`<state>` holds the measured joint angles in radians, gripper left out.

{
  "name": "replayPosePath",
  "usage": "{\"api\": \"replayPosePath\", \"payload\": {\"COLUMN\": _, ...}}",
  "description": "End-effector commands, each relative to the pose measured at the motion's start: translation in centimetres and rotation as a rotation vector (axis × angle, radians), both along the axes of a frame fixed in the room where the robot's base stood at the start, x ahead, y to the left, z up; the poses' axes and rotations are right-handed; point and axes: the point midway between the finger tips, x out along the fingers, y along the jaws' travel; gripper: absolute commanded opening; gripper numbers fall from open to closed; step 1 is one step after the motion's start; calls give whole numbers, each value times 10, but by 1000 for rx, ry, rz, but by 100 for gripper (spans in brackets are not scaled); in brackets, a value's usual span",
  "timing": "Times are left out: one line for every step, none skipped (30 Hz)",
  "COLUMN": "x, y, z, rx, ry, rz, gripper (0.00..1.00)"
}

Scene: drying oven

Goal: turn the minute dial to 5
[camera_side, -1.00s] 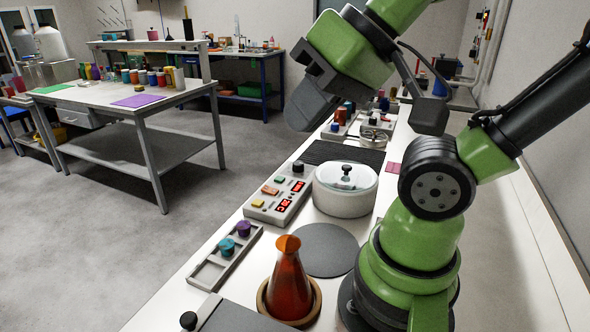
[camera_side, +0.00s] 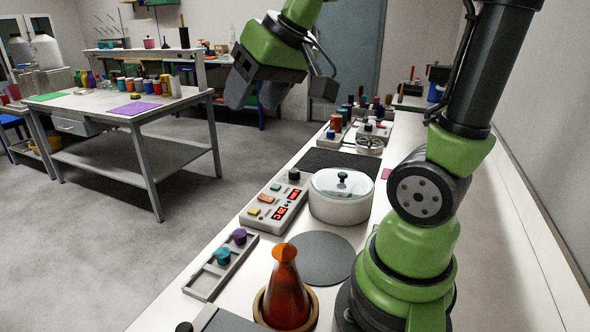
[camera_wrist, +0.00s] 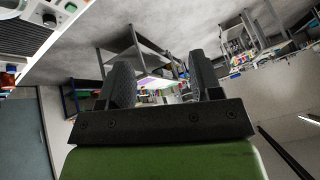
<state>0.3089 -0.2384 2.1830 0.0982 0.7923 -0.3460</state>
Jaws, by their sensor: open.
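My gripper (camera_side: 254,98) is open and empty, raised high over the floor beyond the long bench. It also shows in the wrist view (camera_wrist: 160,78), its two dark fingers apart with nothing between them. A white control panel (camera_side: 262,219) lies on the bench, well below my gripper. I cannot read the digits or the dial's marks, so I cannot tell which dial is the minute dial. Part of a panel with knobs (camera_wrist: 48,18) shows at the wrist view's top left.
A white lidded pot (camera_side: 340,202) stands right beside the panel. An orange flask (camera_side: 286,290) and a tray (camera_side: 208,279) with purple and teal pieces are nearer. A dark ribbed mat (camera_side: 336,161) and small devices lie farther along. A separate worktable (camera_side: 150,112) stands left.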

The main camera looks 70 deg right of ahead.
Motion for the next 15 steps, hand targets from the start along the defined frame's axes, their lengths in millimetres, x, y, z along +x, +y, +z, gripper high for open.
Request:
{"api": "replayPosePath", "payload": {"x": 16, "y": -21, "z": -8, "rx": -13, "ry": 22, "rz": -20, "gripper": 59}}
{"api": "replayPosePath", "payload": {"x": 24, "y": -33, "z": -12, "rx": -25, "ry": 31, "rz": -23, "gripper": 59}}
{"api": "replayPosePath", "payload": {"x": 33, "y": -51, "z": -19, "rx": -39, "ry": 42, "rz": -31, "gripper": 59}}
{"api": "replayPosePath", "payload": {"x": 40, "y": -64, "z": -25, "rx": -49, "ry": 51, "rz": -34, "gripper": 59}}
{"api": "replayPosePath", "payload": {"x": 45, "y": -78, "z": -32, "rx": -59, "ry": 61, "rz": -38, "gripper": 59}}
{"api": "replayPosePath", "payload": {"x": 52, "y": -97, "z": -42, "rx": -71, "ry": 72, "rz": -43, "gripper": 59}}
{"api": "replayPosePath", "payload": {"x": 56, "y": -112, "z": -50, "rx": -78, "ry": 83, "rz": -47, "gripper": 59}}
{"api": "replayPosePath", "payload": {"x": 59, "y": -127, "z": -59, "rx": -87, "ry": 93, "rz": -51, "gripper": 59}}
{"api": "replayPosePath", "payload": {"x": 61, "y": -147, "z": -72, "rx": -98, "ry": 105, "rz": -57, "gripper": 59}}
{"api": "replayPosePath", "payload": {"x": 62, "y": -162, "z": -82, "rx": -104, "ry": 115, "rz": -61, "gripper": 59}}
{"api": "replayPosePath", "payload": {"x": 62, "y": -177, "z": -93, "rx": -112, "ry": 125, "rz": -65, "gripper": 59}}
{"api": "replayPosePath", "payload": {"x": 60, "y": -195, "z": -107, "rx": -118, "ry": 138, "rz": -70, "gripper": 59}}
{"api": "replayPosePath", "payload": {"x": 58, "y": -208, "z": -118, "rx": -124, "ry": 146, "rz": -72, "gripper": 59}}
{"api": "replayPosePath", "payload": {"x": 55, "y": -220, "z": -128, "rx": -130, "ry": 155, "rz": -74, "gripper": 59}}
{"api": "replayPosePath", "payload": {"x": 51, "y": -234, "z": -141, "rx": -134, "ry": 165, "rz": -77, "gripper": 59}}
